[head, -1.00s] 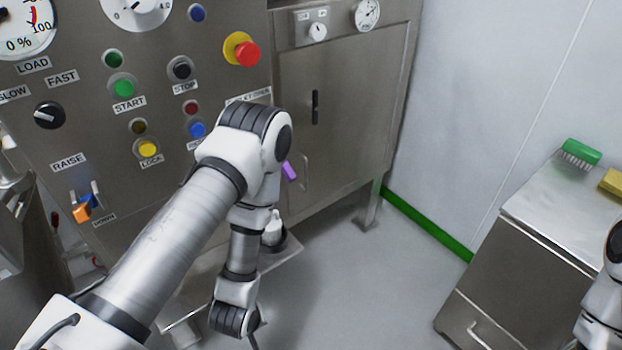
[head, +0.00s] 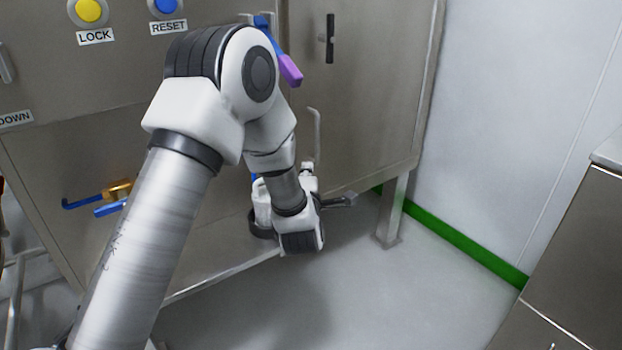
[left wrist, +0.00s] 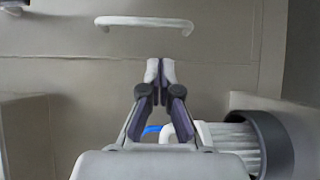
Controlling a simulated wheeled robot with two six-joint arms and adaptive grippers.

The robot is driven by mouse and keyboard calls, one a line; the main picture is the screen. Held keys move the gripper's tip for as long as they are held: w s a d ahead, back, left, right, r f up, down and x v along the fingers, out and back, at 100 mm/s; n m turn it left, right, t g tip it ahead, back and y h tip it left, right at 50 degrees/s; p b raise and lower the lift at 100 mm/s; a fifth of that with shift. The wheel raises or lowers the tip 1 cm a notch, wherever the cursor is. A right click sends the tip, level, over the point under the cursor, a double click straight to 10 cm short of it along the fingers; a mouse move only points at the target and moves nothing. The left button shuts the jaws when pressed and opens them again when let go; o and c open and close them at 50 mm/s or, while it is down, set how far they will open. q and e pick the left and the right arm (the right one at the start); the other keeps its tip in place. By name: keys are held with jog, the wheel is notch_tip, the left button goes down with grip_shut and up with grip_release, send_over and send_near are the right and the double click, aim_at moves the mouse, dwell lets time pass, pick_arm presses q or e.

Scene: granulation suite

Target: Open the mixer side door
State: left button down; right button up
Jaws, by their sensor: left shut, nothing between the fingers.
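The mixer side door (head: 375,95) is a flat steel panel and looks closed. A pale C-shaped handle (head: 315,130) stands upright near its left edge. In the left wrist view the handle (left wrist: 145,21) is a horizontal bar near the top. My left gripper (head: 308,170) is low in front of the door, partly hidden by my wrist. In the left wrist view its fingertips (left wrist: 160,70) are together and empty, apart in the picture from the handle. My right gripper is out of view.
A dark latch (head: 330,38) and a purple-ended lever (head: 290,70) sit above the handle. A steel cabinet (head: 575,260) is at right. The floor between is clear.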

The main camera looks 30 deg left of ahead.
pick_arm(q)
jog(key=b, duration=0.2)
send_near(309, 143)
jog(key=x, duration=0.4)
jog(key=shift+w, duration=0.1)
jog(key=shift+w+a, duration=0.3)
jog(key=shift+w, duration=0.15)
